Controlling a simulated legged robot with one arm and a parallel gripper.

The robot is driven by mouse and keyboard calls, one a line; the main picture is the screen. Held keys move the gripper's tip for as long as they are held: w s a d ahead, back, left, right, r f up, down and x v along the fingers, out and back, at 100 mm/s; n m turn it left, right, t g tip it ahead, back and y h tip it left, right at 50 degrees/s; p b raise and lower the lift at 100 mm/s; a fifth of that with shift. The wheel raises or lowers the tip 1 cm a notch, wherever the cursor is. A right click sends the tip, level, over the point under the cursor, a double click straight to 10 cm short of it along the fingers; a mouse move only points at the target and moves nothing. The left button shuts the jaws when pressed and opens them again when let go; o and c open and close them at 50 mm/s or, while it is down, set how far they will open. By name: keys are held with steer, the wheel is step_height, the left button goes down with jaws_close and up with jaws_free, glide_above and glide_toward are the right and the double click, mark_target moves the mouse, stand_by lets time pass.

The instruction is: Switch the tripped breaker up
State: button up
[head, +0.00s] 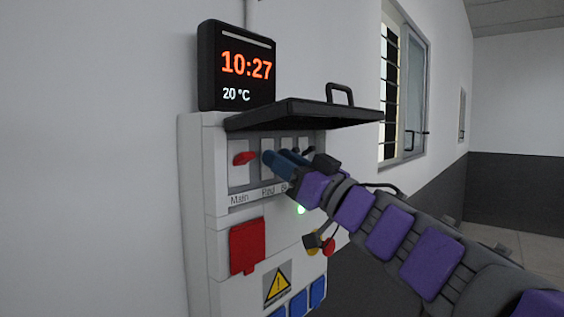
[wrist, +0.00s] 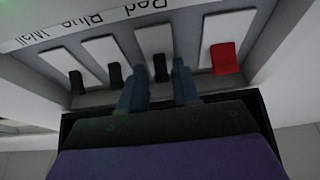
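The breaker panel (head: 218,150) is a light grey wall box with its dark cover (head: 310,113) raised. A red lever (head: 244,158) sits at the left of its breaker row, above the label "Main". The wrist view shows the row inverted, with the red lever (wrist: 223,58) at right and black levers (wrist: 76,82), (wrist: 115,75) and (wrist: 160,68) beside it. My gripper (head: 279,158) reaches into the row from the right. Its blue fingers (wrist: 157,92) are apart, on either side of the black lever nearest the red one. I cannot tell whether they touch it.
The raised cover overhangs my gripper. A black clock display (head: 238,65) stands on top of the box. Below are a red square cover (head: 247,246), a warning sign (head: 277,284), blue sockets (head: 299,304) and red and yellow knobs (head: 319,244). A barred window (head: 402,90) is behind.

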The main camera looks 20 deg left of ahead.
steer(key=shift+d, duration=0.3)
steer(key=shift+c, duration=0.6)
steer(key=shift+s+r, duration=0.1)
steer(key=shift+s, duration=0.05)
jaws_close()
steer(key=shift+r+p, duration=0.15)
steer(key=shift+p, duration=0.4)
